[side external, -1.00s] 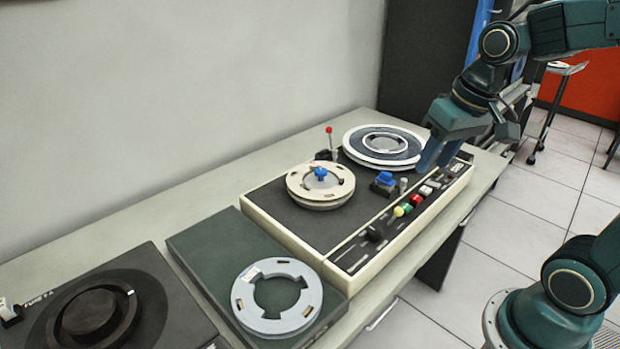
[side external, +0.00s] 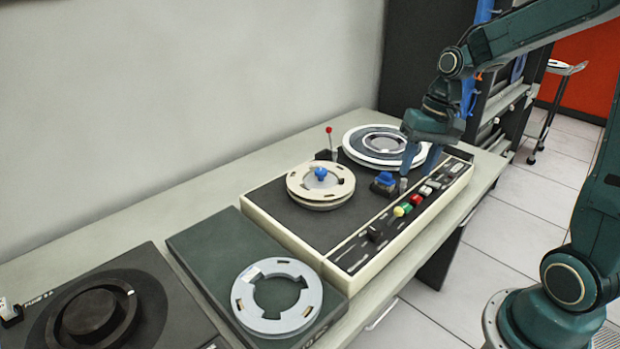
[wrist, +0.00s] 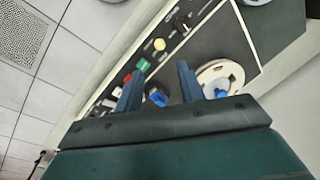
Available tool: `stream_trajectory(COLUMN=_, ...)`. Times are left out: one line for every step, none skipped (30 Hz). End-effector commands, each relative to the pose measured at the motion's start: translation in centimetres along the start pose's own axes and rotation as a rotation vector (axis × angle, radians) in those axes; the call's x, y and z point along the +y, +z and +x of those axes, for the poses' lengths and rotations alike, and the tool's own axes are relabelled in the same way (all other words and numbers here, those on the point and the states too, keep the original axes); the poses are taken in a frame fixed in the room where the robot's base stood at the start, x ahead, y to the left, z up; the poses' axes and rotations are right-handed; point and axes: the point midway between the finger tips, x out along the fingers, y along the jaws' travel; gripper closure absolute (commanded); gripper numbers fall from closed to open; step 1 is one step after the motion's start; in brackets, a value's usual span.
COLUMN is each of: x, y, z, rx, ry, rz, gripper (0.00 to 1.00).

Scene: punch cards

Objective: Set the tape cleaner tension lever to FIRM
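The tape cleaner (side external: 292,238) is a cream-framed machine with a black top on the bench. A thin lever with a red ball (side external: 329,130) stands upright at its back edge, behind the cream reel. A black knob or lever (side external: 375,232) sits at the front left of the control strip, and it also shows in the wrist view (wrist: 183,20). I cannot tell which is the tension lever, and no FIRM marking is legible. My gripper (side external: 417,172) is open and empty, fingers pointing down above the right part of the machine, beside the white-rimmed reel. The wrist view shows both fingers apart (wrist: 160,72).
A cream reel (side external: 338,185) with a blue hub and a white-rimmed reel (side external: 359,156) sit on the machine. A blue-topped block (side external: 385,179) and coloured buttons (side external: 408,208) lie near my gripper. A grey ring (side external: 243,291) rests on a green plate at left.

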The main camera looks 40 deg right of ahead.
Motion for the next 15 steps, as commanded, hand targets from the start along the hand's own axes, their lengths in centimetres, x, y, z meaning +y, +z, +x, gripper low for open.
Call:
stream_trajectory(x=0.0, y=0.0, z=0.2, rx=-0.002, ry=0.000, rz=0.000, gripper=0.61)
stream_trajectory(x=0.0, y=0.0, z=0.4, rx=-0.002, ry=0.000, rz=-0.001, gripper=0.61)
stream_trajectory(x=0.0, y=0.0, z=0.6, rx=-0.002, ry=0.000, rz=-0.001, gripper=0.61)
stream_trajectory(x=0.0, y=0.1, z=0.8, rx=-0.002, ry=0.000, rz=-0.001, gripper=0.61)
stream_trajectory(x=0.0, y=0.1, z=1.0, rx=-0.003, ry=0.000, rz=-0.001, gripper=0.61)
stream_trajectory(x=0.0, y=0.1, z=1.4, rx=-0.003, ry=0.000, rz=-0.001, gripper=0.61)
stream_trajectory(x=0.0, y=0.0, z=1.7, rx=-0.003, ry=0.000, rz=-0.001, gripper=0.61)
stream_trajectory(x=0.0, y=0.1, z=2.1, rx=-0.004, ry=0.000, rz=-0.001, gripper=0.61)
stream_trajectory(x=0.0, y=0.1, z=2.5, rx=-0.004, ry=0.001, rz=-0.001, gripper=0.61)
stream_trajectory(x=0.0, y=0.1, z=2.9, rx=-0.004, ry=0.001, rz=-0.001, gripper=0.61)
stream_trajectory(x=0.0, y=0.1, z=3.3, rx=-0.005, ry=0.001, rz=-0.001, gripper=0.61)
stream_trajectory(x=0.0, y=0.1, z=3.9, rx=-0.005, ry=0.001, rz=-0.002, gripper=0.61)
stream_trajectory(x=0.0, y=0.1, z=4.4, rx=-0.005, ry=0.000, rz=-0.002, gripper=0.61)
stream_trajectory(x=0.0, y=0.1, z=4.8, rx=-0.006, ry=0.001, rz=-0.002, gripper=0.61)
stream_trajectory(x=0.0, y=0.1, z=5.5, rx=-0.006, ry=0.001, rz=-0.002, gripper=0.61)
